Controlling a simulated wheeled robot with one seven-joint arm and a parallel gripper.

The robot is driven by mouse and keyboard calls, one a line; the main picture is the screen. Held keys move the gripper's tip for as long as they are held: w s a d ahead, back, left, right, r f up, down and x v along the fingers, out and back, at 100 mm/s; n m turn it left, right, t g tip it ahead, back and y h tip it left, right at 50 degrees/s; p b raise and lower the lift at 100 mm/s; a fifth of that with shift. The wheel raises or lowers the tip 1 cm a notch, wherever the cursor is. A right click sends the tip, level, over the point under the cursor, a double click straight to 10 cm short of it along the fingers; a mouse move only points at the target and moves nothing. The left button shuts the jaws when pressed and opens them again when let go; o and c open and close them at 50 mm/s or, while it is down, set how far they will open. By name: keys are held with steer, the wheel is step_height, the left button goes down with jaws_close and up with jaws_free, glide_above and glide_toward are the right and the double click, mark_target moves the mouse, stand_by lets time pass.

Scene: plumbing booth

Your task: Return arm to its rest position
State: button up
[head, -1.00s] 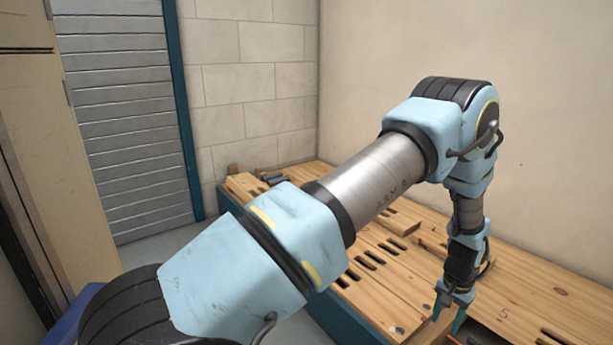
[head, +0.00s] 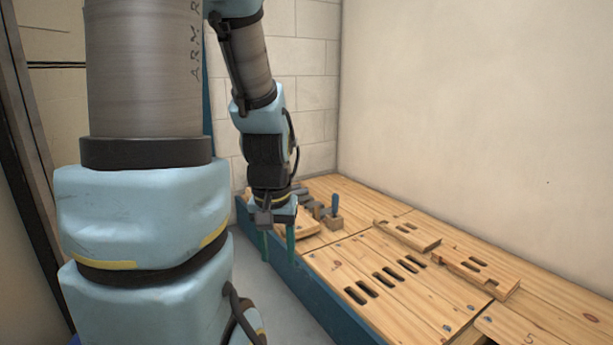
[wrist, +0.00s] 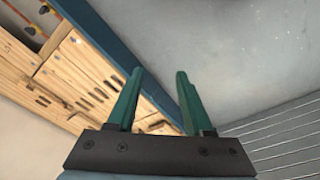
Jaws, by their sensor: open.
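My gripper (head: 277,245) hangs pointing down at the left edge of the wooden workbench (head: 350,255) in the head view. Its two green fingers are apart with nothing between them. In the wrist view my gripper (wrist: 158,100) shows the same open, empty fingers, with the bench edge and grey floor beyond them. My arm is raised and folded on the left side of the head view, and hides part of the back wall and the door area.
Slotted wooden blocks (head: 408,235) and (head: 476,272) lie on the bench. A small block with a blue-handled tool (head: 334,208) stands near its far end. The blue bench side (head: 310,300) borders clear grey floor (head: 258,285).

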step_height(320, 180, up, 34)
steer(key=s+a+p, duration=0.1)
steer(key=p, duration=3.2)
steer(key=shift+f, duration=0.2)
